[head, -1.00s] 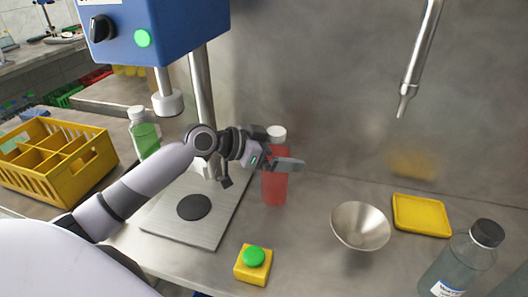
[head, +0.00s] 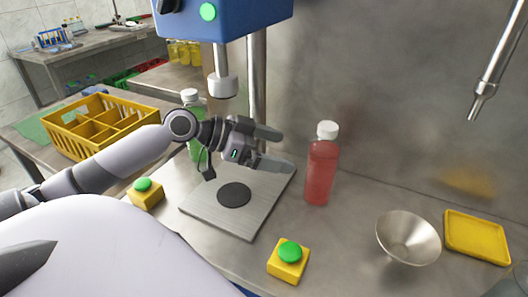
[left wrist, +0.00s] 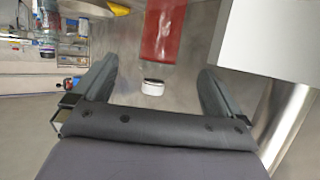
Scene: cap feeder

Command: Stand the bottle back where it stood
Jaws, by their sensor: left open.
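The red bottle (head: 321,172) with a white cap stands upright on the steel table, just right of the press's base plate. My left gripper (head: 281,150) is open and empty, left of the bottle and apart from it, over the plate. In the left wrist view the red bottle (left wrist: 162,32) shows at the top, with its white cap (left wrist: 153,88) between the two spread fingers in the picture. A green bottle (head: 197,150) with a white cap stands behind my left arm, partly hidden by it. My right gripper is not in view.
The blue press head (head: 235,22) and its post (head: 257,80) rise close behind my left gripper. Two green-buttoned yellow boxes (head: 288,262) (head: 146,194), a metal funnel bowl (head: 408,238) and a yellow tray (head: 478,237) are around. A yellow crate (head: 100,122) stands at left.

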